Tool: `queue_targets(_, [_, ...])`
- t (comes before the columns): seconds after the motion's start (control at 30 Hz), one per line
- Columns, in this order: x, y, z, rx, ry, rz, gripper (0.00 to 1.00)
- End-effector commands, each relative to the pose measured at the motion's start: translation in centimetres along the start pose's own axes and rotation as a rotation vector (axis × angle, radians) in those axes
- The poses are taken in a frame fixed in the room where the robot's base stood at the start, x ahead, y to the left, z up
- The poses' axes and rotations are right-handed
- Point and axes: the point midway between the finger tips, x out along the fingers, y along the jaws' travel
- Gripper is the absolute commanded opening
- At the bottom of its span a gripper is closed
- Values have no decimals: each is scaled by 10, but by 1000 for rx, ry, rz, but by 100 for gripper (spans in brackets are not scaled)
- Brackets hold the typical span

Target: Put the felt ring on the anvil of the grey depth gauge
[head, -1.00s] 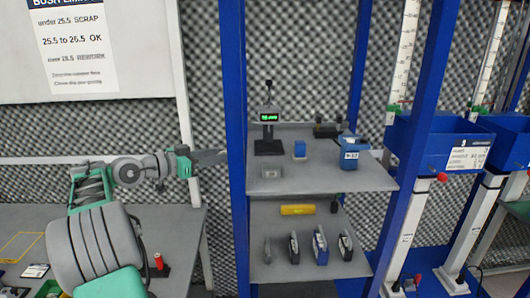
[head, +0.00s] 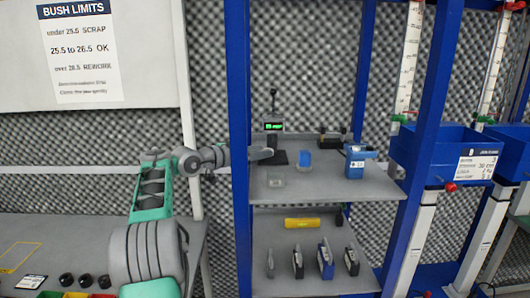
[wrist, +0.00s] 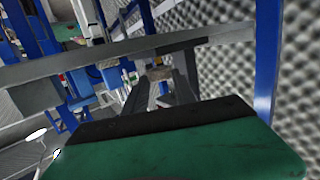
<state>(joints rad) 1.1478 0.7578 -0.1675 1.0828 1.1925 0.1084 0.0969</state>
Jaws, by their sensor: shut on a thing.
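The depth gauge (head: 274,127) is a dark upright stand with a green-lit display, on the upper shelf near its left post. Its dark base (head: 279,160) is partly behind my gripper, and I cannot make out the anvil. My gripper (head: 268,153) reaches in past the blue post from the left and overlaps the gauge's lower part in the head view. In the wrist view my gripper (wrist: 168,86) is shut on a small tan piece, which looks like the felt ring (wrist: 159,73), at its fingertips. The ring cannot be made out in the head view.
The upper shelf (head: 330,188) also holds a small grey box (head: 276,180), a blue block (head: 305,158) and a blue device (head: 356,161). Blue posts (head: 238,120) flank it. A yellow item (head: 302,222) lies on the lower shelf. Blue bins (head: 440,150) stand right.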

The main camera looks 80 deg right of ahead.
Motion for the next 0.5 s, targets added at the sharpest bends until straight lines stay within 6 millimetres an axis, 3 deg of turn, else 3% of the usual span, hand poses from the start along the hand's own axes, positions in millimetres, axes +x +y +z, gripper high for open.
queue_targets(0.1, [26, 2, -8, 0, 0, 5, 0])
queue_targets(0.2, [25, 0, 10, -2, 0, 1, 0])
queue_targets(0.5, [26, 1, 15, 0, 1, 1, 0])
